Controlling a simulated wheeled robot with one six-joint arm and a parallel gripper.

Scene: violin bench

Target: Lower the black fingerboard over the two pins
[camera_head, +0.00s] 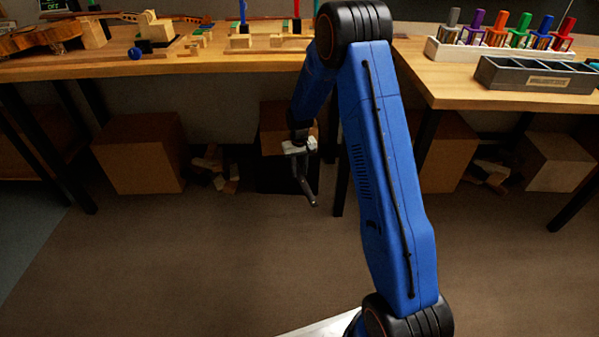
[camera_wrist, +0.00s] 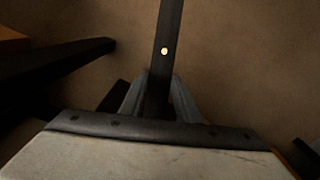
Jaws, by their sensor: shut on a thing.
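My gripper (camera_head: 300,152) hangs in front of the bench, below the level of its top. It is shut on the black fingerboard (camera_head: 307,188), which shows as a short dark bar slanting down to the right. In the wrist view the fingerboard (camera_wrist: 170,28) runs up out of the frame from between the fingers of my gripper (camera_wrist: 156,98), with a small pale dot on its face. A violin body (camera_head: 40,39) lies on the bench at the far left. I cannot make out the two pins.
The wooden bench (camera_head: 230,66) carries small wood blocks and a blue ball (camera_head: 135,53). On the right bench are a white rack (camera_head: 470,54) of coloured-handled tools and a grey divided tray (camera_head: 530,80). Boxes (camera_head: 140,153) stand underneath. The floor in front is clear.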

